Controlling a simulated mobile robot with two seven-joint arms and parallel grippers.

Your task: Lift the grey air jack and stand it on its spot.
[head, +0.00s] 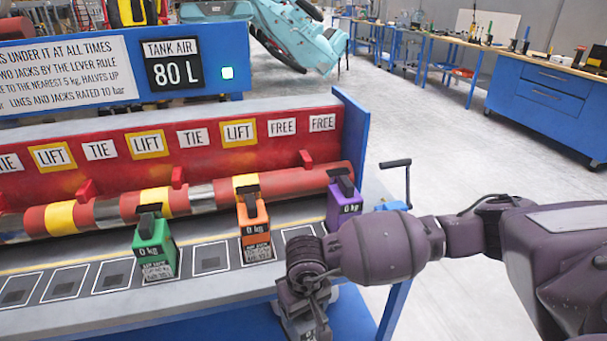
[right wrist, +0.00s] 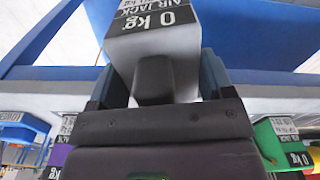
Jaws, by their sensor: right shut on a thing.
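The grey air jack (right wrist: 150,45) is between the fingers of my right gripper (right wrist: 160,85) in the right wrist view, its 0 kg label at the top of the picture. The gripper is shut on it. In the head view my right gripper (head: 305,308) is at the front edge of the bench (head: 220,292), and the jack is mostly hidden there. A green jack (head: 155,250), an orange jack (head: 254,232) and a purple jack (head: 343,203) stand on the bench under the red pipe (head: 110,210). My left gripper is not in view.
Dark outlined spots on the bench are empty, such as those left of the green jack (head: 66,283) and between the green and orange jacks (head: 212,258). A crank handle (head: 396,165) stands at the bench's right end. Open floor lies to the right.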

